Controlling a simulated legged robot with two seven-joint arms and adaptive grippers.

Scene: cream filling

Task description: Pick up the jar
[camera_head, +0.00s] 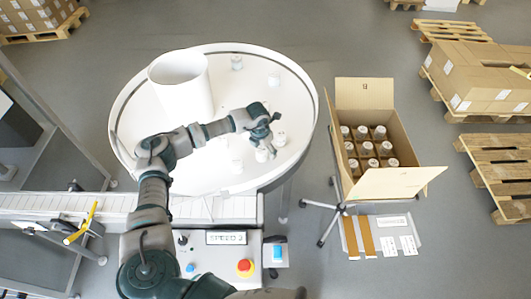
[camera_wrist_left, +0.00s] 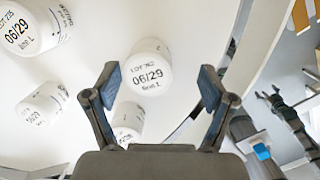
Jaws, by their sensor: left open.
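Several white jars with printed lids stand on the round white table (camera_head: 150,130). My left gripper (camera_head: 268,122) is open above the table's right part, near a jar (camera_head: 280,138) and another jar (camera_head: 262,154). In the left wrist view, a jar (camera_wrist_left: 150,68) with a lid marked 06/29 shows between the open fingertips (camera_wrist_left: 158,80). I cannot tell whether the fingers touch it.
An open carton (camera_head: 368,180) with several jars in compartments stands right of the table. A large white cylinder (camera_head: 180,85) stands on the table's back left. A rim surrounds the table. A conveyor (camera_head: 60,205) and a control panel (camera_head: 215,265) with a red button lie in front.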

